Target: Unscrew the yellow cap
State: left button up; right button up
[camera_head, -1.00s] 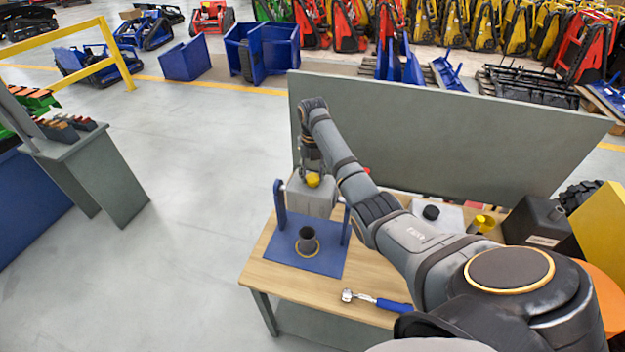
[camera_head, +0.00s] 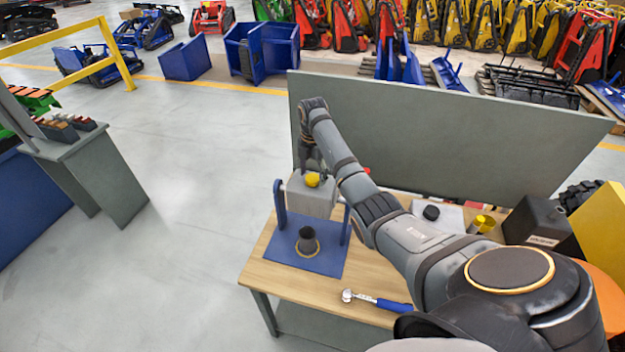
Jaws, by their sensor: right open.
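The yellow cap (camera_head: 312,180) sits on top of a light grey block-shaped tank (camera_head: 312,200), which is held between the posts of a blue stand (camera_head: 318,262) on the wooden table. My right gripper (camera_head: 311,168) points down just above and behind the cap. It is open; its fingers are small and partly hidden by my arm, so I cannot tell whether they touch the cap. My left gripper is not in view.
A black cup-like part (camera_head: 307,240) stands on the blue base. A black box (camera_head: 540,222) and a yellow cylinder (camera_head: 481,224) stand to the right. A grey panel (camera_head: 430,130) rises behind.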

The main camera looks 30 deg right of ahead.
jog(key=m, duration=0.9)
jog(key=shift+m, duration=0.4)
jog(key=m, duration=0.9)
jog(key=shift+m, duration=0.4)
